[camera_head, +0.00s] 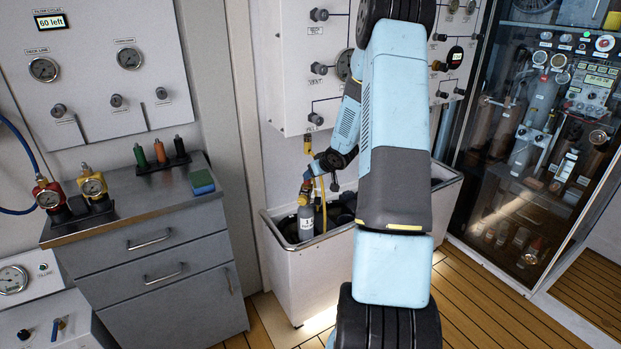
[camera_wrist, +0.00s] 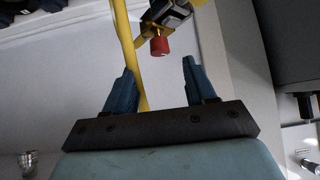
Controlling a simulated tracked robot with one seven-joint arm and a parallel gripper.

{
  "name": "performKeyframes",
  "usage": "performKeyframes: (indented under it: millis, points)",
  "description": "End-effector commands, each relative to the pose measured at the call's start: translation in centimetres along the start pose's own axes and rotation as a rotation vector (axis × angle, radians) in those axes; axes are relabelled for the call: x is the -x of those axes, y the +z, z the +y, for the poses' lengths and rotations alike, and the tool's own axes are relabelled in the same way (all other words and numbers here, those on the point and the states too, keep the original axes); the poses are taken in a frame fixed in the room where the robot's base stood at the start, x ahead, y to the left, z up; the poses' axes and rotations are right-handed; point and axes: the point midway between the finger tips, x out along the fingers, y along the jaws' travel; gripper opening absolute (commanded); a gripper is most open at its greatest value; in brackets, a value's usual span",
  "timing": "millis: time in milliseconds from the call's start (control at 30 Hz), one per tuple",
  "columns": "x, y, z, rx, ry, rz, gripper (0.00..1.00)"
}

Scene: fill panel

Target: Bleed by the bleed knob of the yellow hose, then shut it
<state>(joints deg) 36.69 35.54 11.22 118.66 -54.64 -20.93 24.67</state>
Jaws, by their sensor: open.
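The yellow hose (camera_wrist: 125,45) runs down past the left finger of my gripper (camera_wrist: 157,66) in the wrist view. The red bleed knob (camera_wrist: 160,46) hangs from a dark and yellow fitting (camera_wrist: 172,16). It appears between the lines of my two blue fingers, beyond their tips and apart from them. My gripper is open with nothing between the fingers. In the head view my gripper (camera_head: 318,168) is low in front of the panel, by the yellow hose (camera_head: 323,190) and above a grey cylinder (camera_head: 306,222). The red knob cannot be made out there.
The cylinder stands in a white trough (camera_head: 297,270) with other dark cylinders. The white fill panel (camera_head: 290,85) with gauges and knobs is above. A grey drawer cabinet (camera_head: 150,250) stands left, a glass-fronted cabinet (camera_head: 530,140) right. Wooden floor shows in front.

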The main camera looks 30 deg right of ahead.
Motion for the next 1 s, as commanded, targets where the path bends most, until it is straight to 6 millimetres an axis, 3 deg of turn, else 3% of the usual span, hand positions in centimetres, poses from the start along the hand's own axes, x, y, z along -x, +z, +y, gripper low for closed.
performKeyframes:
  millis: [200, 400, 600, 1000]
  points:
    - [4.0, 0.0, 0.1, -0.001, 0.002, 0.002, 0.55]
    - [6.5, 0.0, 0.1, -0.001, 0.001, 0.001, 0.55]
    - [7.5, 0.0, 0.0, 0.0, 0.001, 0.0, 0.55]
    - [7.6, 0.0, 0.0, 0.0, 0.0, 0.0, 0.55]
